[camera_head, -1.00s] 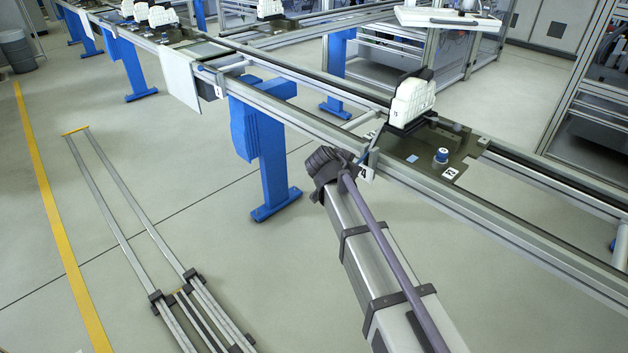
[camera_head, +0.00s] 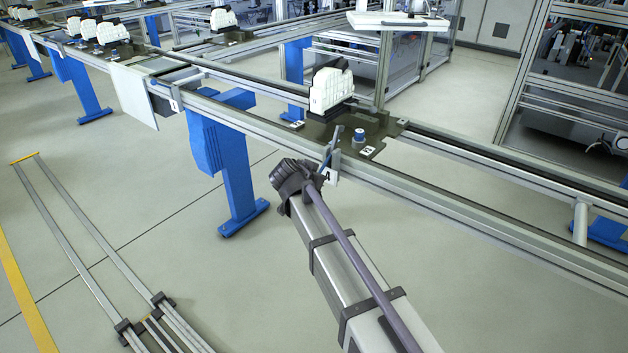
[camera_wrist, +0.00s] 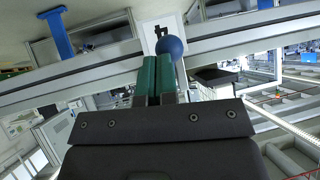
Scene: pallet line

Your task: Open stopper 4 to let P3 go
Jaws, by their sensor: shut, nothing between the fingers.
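The stopper 4 plate (camera_head: 332,174), white with a dark 4, is on the near side of the conveyor; it also shows in the wrist view (camera_wrist: 152,38). A slanted thin lever (camera_head: 331,146) stands at it. In the wrist view a blue ball knob (camera_wrist: 171,47) is right at the tips of my gripper (camera_wrist: 158,62), whose green fingers are shut together with nothing between them. Whether they touch the knob is unclear. A dark pallet (camera_head: 318,130) carrying a white block (camera_head: 332,91) is on the conveyor by the stopper. Its label (camera_head: 367,150) is too small to read surely.
The conveyor rail (camera_head: 480,197) runs from upper left to lower right, with bare track right of the pallet. More pallets with white blocks (camera_head: 104,33) stand further up the line. A blue support leg (camera_head: 238,185) is left of my arm. Floor rails (camera_head: 85,235) lie lower left.

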